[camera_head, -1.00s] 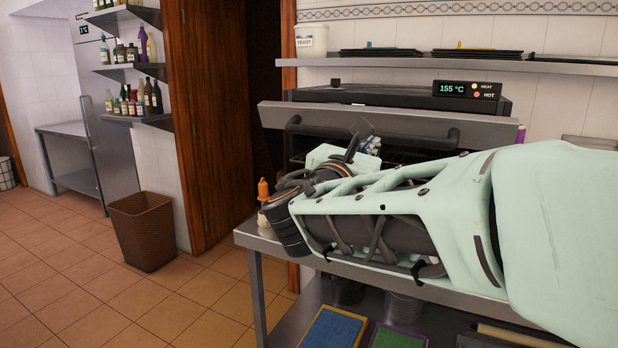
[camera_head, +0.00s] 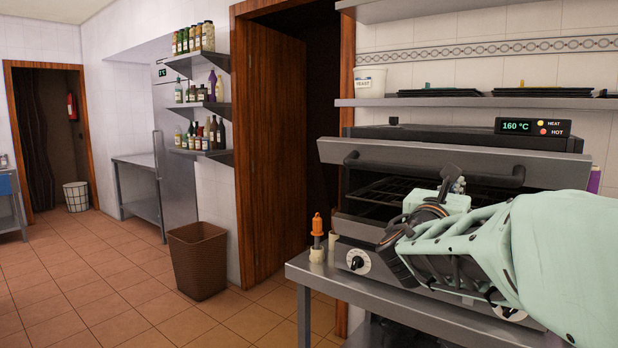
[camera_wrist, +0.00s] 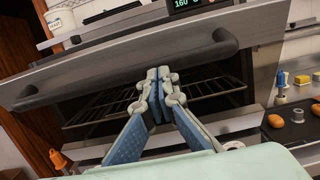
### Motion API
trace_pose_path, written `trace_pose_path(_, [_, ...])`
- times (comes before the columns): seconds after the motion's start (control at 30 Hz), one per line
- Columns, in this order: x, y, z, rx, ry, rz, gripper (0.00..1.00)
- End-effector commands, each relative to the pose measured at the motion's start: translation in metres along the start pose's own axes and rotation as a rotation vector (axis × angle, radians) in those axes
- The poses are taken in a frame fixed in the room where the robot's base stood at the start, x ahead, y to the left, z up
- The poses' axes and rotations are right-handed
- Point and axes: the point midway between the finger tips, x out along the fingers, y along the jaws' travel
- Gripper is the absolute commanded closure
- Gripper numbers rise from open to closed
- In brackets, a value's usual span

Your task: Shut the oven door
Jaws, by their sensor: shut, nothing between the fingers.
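The oven door (camera_head: 440,153) is a grey steel panel with a dark bar handle (camera_head: 435,168). It stands raised at the top of the oven front, and the opening below it shows wire racks inside. The door (camera_wrist: 140,55) also spans the wrist view, with its handle (camera_wrist: 130,68) across it. My gripper (camera_wrist: 158,75) is shut and empty, pointing at the oven, with its fingertips overlapping the door's lower edge in the wrist view. I cannot tell whether they touch it. In the head view my gripper (camera_head: 455,185) is partly hidden behind my wrist.
The oven stands on a steel table (camera_head: 330,275). A tray with food (camera_wrist: 295,125) lies to the right in the wrist view. A brown bin (camera_head: 198,260) stands on the floor; the floor at left is open.

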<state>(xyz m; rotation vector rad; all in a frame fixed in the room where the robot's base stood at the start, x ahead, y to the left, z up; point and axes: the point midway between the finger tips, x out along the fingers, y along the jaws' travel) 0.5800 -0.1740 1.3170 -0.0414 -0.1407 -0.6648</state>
Motion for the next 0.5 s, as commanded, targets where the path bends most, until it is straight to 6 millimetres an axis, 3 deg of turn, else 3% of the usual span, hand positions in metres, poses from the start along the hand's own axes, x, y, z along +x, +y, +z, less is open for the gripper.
trace_pose_path(0.2, [0.021,0.001,-0.004,-0.010,0.004,-0.002,1.00])
trace_pose_path(0.5, [0.025,0.001,-0.004,-0.007,0.004,-0.001,1.00])
